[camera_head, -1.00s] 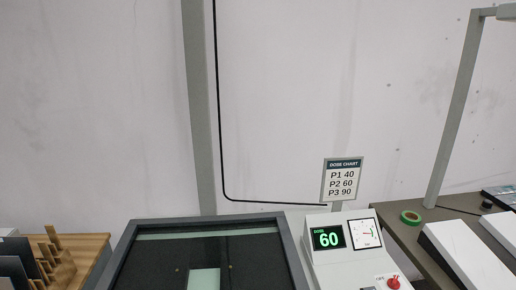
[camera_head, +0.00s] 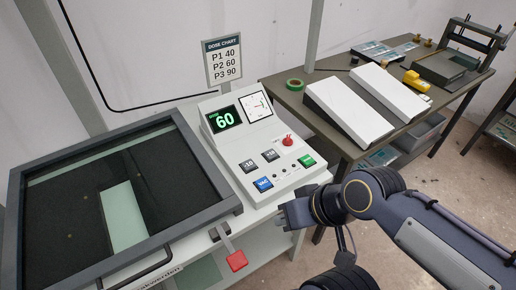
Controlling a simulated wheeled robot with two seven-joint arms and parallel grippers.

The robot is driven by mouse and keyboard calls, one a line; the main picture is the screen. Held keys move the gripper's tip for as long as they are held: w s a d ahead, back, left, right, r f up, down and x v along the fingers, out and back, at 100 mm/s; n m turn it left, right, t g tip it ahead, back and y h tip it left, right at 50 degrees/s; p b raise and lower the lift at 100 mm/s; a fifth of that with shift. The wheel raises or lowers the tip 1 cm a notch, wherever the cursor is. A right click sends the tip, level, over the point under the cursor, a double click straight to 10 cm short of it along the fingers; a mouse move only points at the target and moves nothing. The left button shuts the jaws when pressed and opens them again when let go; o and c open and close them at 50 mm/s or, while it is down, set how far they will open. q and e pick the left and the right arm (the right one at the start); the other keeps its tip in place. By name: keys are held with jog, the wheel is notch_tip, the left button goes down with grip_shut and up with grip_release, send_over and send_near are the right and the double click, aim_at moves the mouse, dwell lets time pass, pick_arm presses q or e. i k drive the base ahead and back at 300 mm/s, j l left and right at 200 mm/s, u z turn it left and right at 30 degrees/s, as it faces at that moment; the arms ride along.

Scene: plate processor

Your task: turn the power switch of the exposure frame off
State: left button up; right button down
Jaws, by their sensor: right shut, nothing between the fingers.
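The exposure frame (camera_head: 190,215) stands at the left with a dark glass bed and a pale plate (camera_head: 122,218) lying in it. Its white control panel (camera_head: 232,150) shows a green 60 on the display (camera_head: 224,120). A red knob (camera_head: 287,141) sits at the panel's upper right; it looks like the power switch, but its setting is too small to read. My right gripper (camera_head: 284,215) is shut and empty, just in front of the panel's lower front edge, below and apart from the knob. My left gripper is out of view.
Blue, green and dark buttons (camera_head: 263,184) sit on the panel's lower part. A red-ended lever (camera_head: 237,261) sticks out at the frame's front. A dose chart sign (camera_head: 223,62) stands behind. The right table (camera_head: 330,132) holds white sloped boxes and green tape (camera_head: 295,84).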

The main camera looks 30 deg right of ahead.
aim_at(287, 141)
jog(key=z, duration=1.25)
jog(key=u, duration=0.95)
jog(key=l+u, duration=1.1)
jog(key=u, duration=0.15)
jog(key=k+l+u, duration=0.1)
jog(key=l, duration=0.3)
jog(key=k+l, duration=0.2)
jog(key=l, duration=0.2)
jog(key=k+l+u, duration=0.15)
jog(key=l, duration=0.25)
